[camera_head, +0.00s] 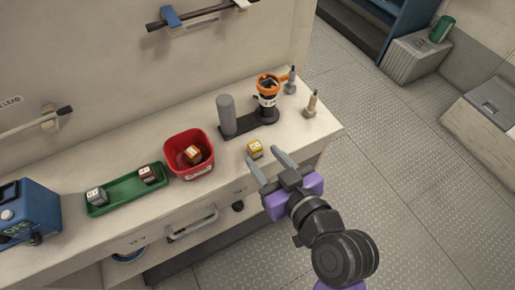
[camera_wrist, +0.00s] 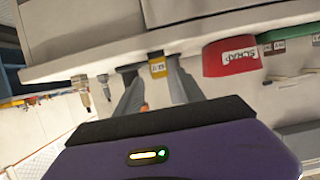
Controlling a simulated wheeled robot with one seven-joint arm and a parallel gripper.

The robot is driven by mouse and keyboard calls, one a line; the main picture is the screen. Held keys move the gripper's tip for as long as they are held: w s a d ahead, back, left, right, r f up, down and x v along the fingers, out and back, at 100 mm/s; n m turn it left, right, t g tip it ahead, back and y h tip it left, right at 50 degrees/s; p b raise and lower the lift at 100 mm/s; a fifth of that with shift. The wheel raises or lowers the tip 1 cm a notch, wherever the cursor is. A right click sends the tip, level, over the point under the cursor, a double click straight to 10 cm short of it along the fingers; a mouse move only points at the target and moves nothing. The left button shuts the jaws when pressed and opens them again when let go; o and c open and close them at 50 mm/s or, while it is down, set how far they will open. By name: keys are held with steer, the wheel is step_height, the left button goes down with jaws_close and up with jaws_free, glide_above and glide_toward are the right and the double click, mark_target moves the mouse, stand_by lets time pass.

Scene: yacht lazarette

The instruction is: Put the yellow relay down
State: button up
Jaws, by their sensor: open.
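The yellow relay (camera_head: 255,149) sits on the white worktop near its front edge, in front of the black stand. My gripper (camera_head: 268,162) is open, with its two grey fingers pointing toward the relay from the front. In the wrist view the relay (camera_wrist: 158,67) shows beyond my open gripper (camera_wrist: 154,75), between the fingertips. The fingers look apart from the relay; whether either touches it I cannot tell.
A red bin (camera_head: 174,146) holding an orange relay stands left of the yellow relay. A green tray (camera_head: 124,193) with two relays lies further left. A black stand (camera_head: 240,129) with a grey cylinder and an orange-topped item is behind. Two small bottle-like items (camera_head: 311,104) stand at right.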

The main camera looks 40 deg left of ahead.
steer(key=v, duration=0.6)
steer(key=shift+s+d, duration=0.15)
steer(key=shift+d, duration=0.2)
steer(key=shift+d, duration=0.1)
steer(key=s+d+f+m+t+h, duration=0.25)
steer(key=d+f+m+h, duration=0.2)
steer(key=d, duration=0.55)
steer(key=s+d+f+m+t+h, duration=0.25)
steer(key=d+f+m+t, duration=0.2)
steer(key=d, duration=0.55)
steer(key=s+d+r+m+t+h, duration=0.2)
steer(key=s+d+r+m+h, duration=0.2)
steer(key=s+d, duration=0.8)
step_height(320, 180, up, 2)
steer(key=shift+s+r+h, duration=0.1)
steer(key=shift+s+h, duration=0.55)
steer(key=shift+h, duration=0.25)
